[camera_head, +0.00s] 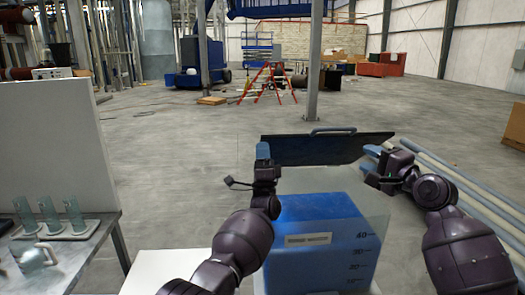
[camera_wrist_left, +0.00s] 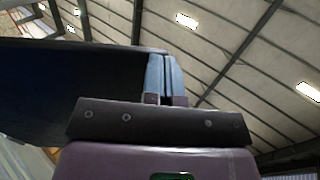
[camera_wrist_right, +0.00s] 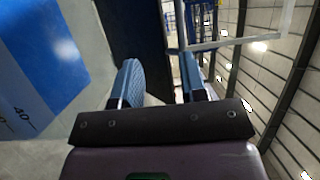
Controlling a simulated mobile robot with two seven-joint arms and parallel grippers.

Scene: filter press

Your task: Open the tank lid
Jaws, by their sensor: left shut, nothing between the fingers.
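The tank (camera_head: 385,215) is a clear box with blue liquid and level marks. Its dark lid (camera_head: 320,148) stands raised and tilted at the tank's far side, with a grey-blue handle (camera_head: 333,131) on its upper edge. My left gripper (camera_head: 263,150) is shut and empty at the lid's left end; in the left wrist view the lid (camera_wrist_left: 70,85) is close beside the fingers (camera_wrist_left: 165,75). I cannot tell whether they touch. My right gripper (camera_head: 374,152) is open near the lid's right end. In the right wrist view its fingers (camera_wrist_right: 160,85) are apart, with the lid (camera_wrist_right: 130,30) beyond them.
A grey table (camera_head: 75,255) with glass cylinders (camera_head: 49,215) and a pitcher (camera_head: 33,257) stands at the left, before a white panel (camera_head: 55,145). Pale pipes (camera_head: 470,185) run along the right. The floor behind the lid is open up to a post (camera_head: 314,70).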

